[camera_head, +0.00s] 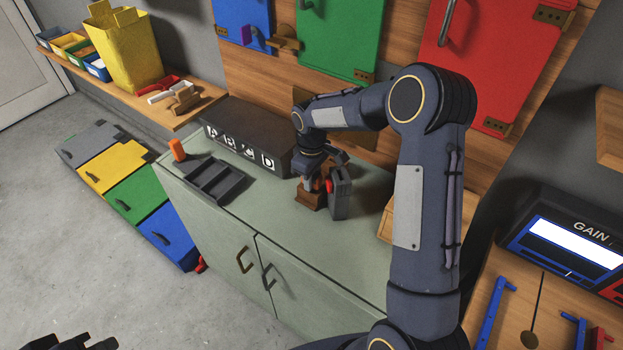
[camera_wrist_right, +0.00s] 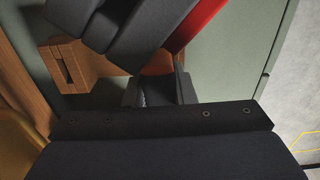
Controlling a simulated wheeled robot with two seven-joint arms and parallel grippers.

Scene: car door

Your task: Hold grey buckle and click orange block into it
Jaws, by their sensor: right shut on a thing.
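The grey buckle (camera_head: 341,195) has a red part on its side and stands at the right of the cabinet top, close to a brown wooden block (camera_head: 311,197). My right gripper (camera_head: 318,184) reaches down there and is shut on the buckle; the fingertips are partly hidden. In the right wrist view the dark grey buckle (camera_wrist_right: 150,35) with its red edge fills the upper middle. The orange block (camera_head: 177,150) stands upright at the left end of the cabinet top. My left gripper (camera_head: 70,343) shows only partly at the bottom left edge, far from both; its jaws are unclear.
A dark divided tray (camera_head: 216,182) lies between the orange block and the buckle. A black box (camera_head: 245,138) with white letter signs stands behind it. The cabinet top (camera_head: 275,210) is bare in front. A wall panel with coloured doors rises behind.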

